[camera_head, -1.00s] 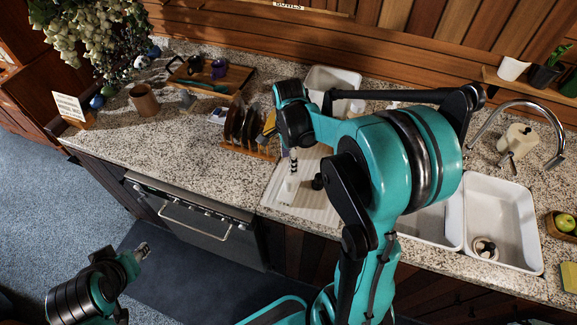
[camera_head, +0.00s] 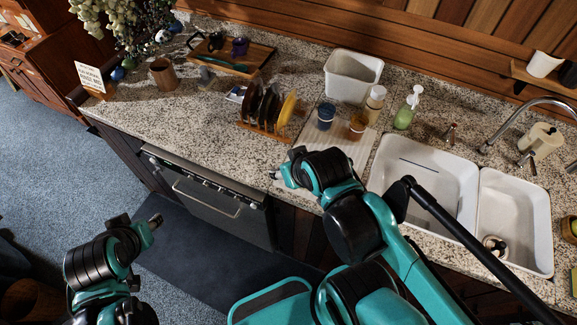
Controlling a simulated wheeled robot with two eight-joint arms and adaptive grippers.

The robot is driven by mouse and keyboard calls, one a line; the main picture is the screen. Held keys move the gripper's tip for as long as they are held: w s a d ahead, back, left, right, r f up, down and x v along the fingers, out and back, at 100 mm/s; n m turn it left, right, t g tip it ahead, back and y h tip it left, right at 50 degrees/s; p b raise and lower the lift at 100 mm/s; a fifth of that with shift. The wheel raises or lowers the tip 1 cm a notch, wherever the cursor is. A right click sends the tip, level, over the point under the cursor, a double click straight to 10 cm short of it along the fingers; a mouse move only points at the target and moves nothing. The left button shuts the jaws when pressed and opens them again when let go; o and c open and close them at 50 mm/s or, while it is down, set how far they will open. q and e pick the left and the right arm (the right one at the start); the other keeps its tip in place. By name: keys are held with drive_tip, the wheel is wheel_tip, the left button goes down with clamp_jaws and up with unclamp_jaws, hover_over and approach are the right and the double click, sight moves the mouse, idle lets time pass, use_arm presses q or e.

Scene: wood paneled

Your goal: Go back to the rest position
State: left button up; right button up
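My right arm reaches in from the lower right, and its gripper (camera_head: 276,175) hangs in front of the counter edge, near the drying board. Its fingertips are small and partly hidden, and I see nothing held in it. My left gripper (camera_head: 155,221) is at the lower left, above the floor and clear of the counter. Its fingertips look close together, but they are too small to tell open from shut.
The speckled counter (camera_head: 200,114) holds a plate rack (camera_head: 262,113), a drying board (camera_head: 345,146) with two cups, a white bin (camera_head: 352,76), a soap bottle (camera_head: 408,108) and a double sink (camera_head: 425,180). A dishwasher (camera_head: 205,200) is below. Floor (camera_head: 60,170) at left is free.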

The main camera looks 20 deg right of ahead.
drive_tip(key=shift+w, duration=0.1)
wheel_tip(320, 180, down, 16)
drive_tip(key=b, duration=1.6)
drive_tip(key=shift+o, duration=0.5)
